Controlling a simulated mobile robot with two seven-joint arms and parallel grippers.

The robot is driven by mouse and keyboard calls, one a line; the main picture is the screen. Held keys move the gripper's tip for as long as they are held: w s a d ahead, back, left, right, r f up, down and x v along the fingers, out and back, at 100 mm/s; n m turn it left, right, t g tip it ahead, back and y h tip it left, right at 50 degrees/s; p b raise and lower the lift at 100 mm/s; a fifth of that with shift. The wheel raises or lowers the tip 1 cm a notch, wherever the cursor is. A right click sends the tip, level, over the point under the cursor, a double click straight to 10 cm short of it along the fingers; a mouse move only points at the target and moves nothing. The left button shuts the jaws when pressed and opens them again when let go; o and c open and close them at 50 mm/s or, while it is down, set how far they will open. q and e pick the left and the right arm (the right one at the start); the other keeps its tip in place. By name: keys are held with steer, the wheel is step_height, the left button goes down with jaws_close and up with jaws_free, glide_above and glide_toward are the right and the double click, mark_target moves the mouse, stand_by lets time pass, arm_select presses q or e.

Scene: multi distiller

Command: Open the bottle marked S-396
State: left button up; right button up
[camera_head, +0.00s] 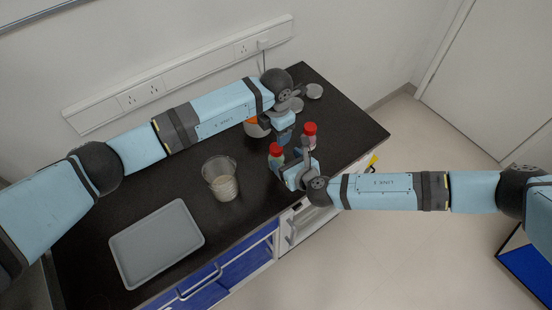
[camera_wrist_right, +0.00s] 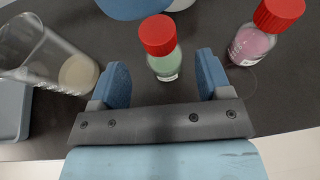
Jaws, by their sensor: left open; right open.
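A small bottle with green contents and a red cap (camera_head: 275,150) stands upright on the black bench. It also shows in the right wrist view (camera_wrist_right: 164,62), centred just at or beyond the open fingertips. A second red-capped bottle, with pink contents (camera_head: 310,134), stands to its right, also in the right wrist view (camera_wrist_right: 253,46). No label is readable, so I cannot tell which is S-396. My right gripper (camera_wrist_right: 162,78) is open and empty, close in front of the green bottle. My left gripper (camera_head: 285,132) is open, pointing down behind the bottles; its fingertips are partly hidden.
A glass beaker (camera_head: 221,181) with pale contents stands left of the bottles. A grey tray (camera_head: 157,242) lies at the front left. Small round pale dishes (camera_head: 314,91) and an orange-topped container (camera_head: 252,125) are behind. The bench (camera_head: 345,125) is clear at right.

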mark_target(280, 154)
steer(key=shift+x, duration=2)
steer(key=shift+c, duration=0.2)
jaws_close()
steer(key=shift+c, duration=0.2)
jaws_free()
steer(key=shift+s+d, duration=0.1)
